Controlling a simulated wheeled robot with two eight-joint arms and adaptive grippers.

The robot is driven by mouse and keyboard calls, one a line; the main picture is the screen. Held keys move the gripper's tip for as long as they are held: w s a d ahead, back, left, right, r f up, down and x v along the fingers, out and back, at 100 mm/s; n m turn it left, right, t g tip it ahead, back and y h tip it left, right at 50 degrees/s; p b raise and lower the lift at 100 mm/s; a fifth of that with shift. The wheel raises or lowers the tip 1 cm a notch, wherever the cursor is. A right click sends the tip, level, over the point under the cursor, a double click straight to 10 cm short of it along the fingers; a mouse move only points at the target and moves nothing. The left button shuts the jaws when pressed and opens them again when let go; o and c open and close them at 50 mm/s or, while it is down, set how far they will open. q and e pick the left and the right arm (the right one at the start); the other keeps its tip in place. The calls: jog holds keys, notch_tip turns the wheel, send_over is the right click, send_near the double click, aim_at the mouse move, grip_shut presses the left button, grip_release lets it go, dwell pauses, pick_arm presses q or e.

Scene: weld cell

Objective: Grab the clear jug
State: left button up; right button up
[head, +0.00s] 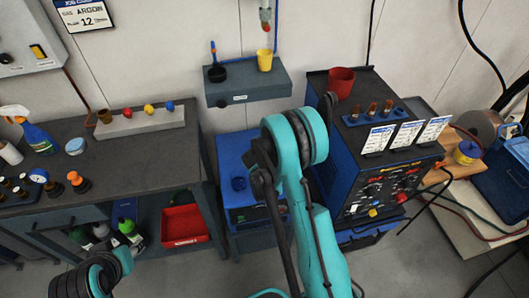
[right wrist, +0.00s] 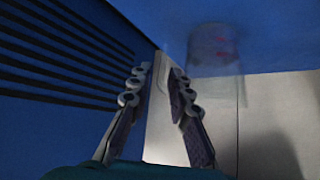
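The clear jug (right wrist: 215,52) appears to be the see-through, blurred cylinder with reddish marks in the right wrist view, against a blue surface and pale wall. It is right of and beyond my right gripper (right wrist: 163,72), whose two fingers are apart with nothing visibly held between them. I cannot make out the jug in the head view; my right arm covers the middle there and hides its own fingertips. Of my left arm only a teal and black part shows at the lower left; its gripper is out of frame.
A blue welding machine (head: 377,192) with a red cup (head: 340,82) and card signs stands right of my arm. A blue cabinet (head: 236,150) is on its left. A wall shelf (head: 248,86) holds a yellow cup (head: 265,60). A dark workbench (head: 135,165) fills the left.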

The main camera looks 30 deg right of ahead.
jog(key=b+x, duration=0.1)
jog(key=x, duration=0.2)
jog(key=b+x, duration=0.1)
jog(key=x, duration=0.2)
jog(key=shift+w+r+b, duration=0.1)
jog(key=shift+w+b, duration=0.2)
jog(key=shift+b, duration=0.05)
jog(key=shift+a+r, duration=0.1)
grip_shut()
jog(key=shift+r, duration=0.2)
